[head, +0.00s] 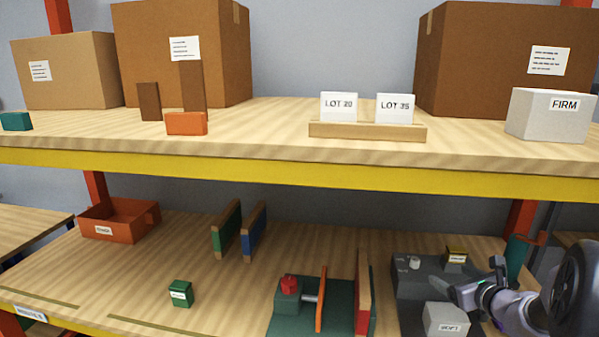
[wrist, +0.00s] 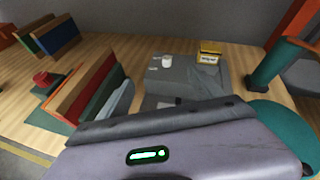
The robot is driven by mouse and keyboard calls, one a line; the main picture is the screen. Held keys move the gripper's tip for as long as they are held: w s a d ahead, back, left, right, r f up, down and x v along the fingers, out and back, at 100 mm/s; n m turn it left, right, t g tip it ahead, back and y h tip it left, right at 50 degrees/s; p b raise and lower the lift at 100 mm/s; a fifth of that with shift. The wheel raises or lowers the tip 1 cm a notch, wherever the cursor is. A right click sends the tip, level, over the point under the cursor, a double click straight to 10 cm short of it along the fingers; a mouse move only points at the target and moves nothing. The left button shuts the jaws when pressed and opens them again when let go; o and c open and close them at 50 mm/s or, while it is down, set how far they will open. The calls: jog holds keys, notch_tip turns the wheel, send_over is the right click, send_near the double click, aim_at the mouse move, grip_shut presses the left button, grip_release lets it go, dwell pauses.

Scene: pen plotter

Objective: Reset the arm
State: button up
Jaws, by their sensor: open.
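My gripper (head: 468,284) is at the lower right of the head view, over the dark grey plotter base (head: 408,285) on the lower shelf. It is open, and I see nothing held in it. The wrist view shows my gripper's grey body across the bottom, with the fingertips not clear. The grey block of the machine (wrist: 188,78) lies beyond it, carrying a white knob (wrist: 167,61) and a yellow-topped box (wrist: 210,51). The yellow-topped box also shows in the head view (head: 456,256). A pale labelled block (head: 446,319) stands just below my gripper in the picture.
A green fixture with a red knob (head: 289,285) and upright red and orange panels stand left of the plotter. A teal post (wrist: 272,64) stands right. The yellow shelf beam (head: 300,174) runs above. The lower shelf's middle has free room around a green cube (head: 180,293).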

jog(key=s+a+r+n+g+y, duration=0.1)
jog(key=s+a+r+n+y, duration=0.25)
jog(key=a, duration=0.55)
jog(key=s+a+r+n+g, duration=0.1)
jog(key=s+a+r+n, duration=0.1)
jog(key=a+r+n, duration=0.35)
jog(key=s+a+r+n+g+y, duration=0.25)
jog(key=a+n, duration=0.25)
jog(key=a, duration=0.6)
jog(key=s+a+n+g+h, duration=0.1)
jog(key=s+a+n, duration=0.35)
jog(key=s, duration=0.35)
jog(key=s+a+n+g, duration=0.2)
jog(key=s+a+n, duration=0.25)
jog(key=s, duration=0.35)
jog(key=s+d+f+n+h, duration=0.1)
jog(key=s+f+n+h, duration=0.2)
jog(key=s+n, duration=0.3)
jog(key=s, duration=0.4)
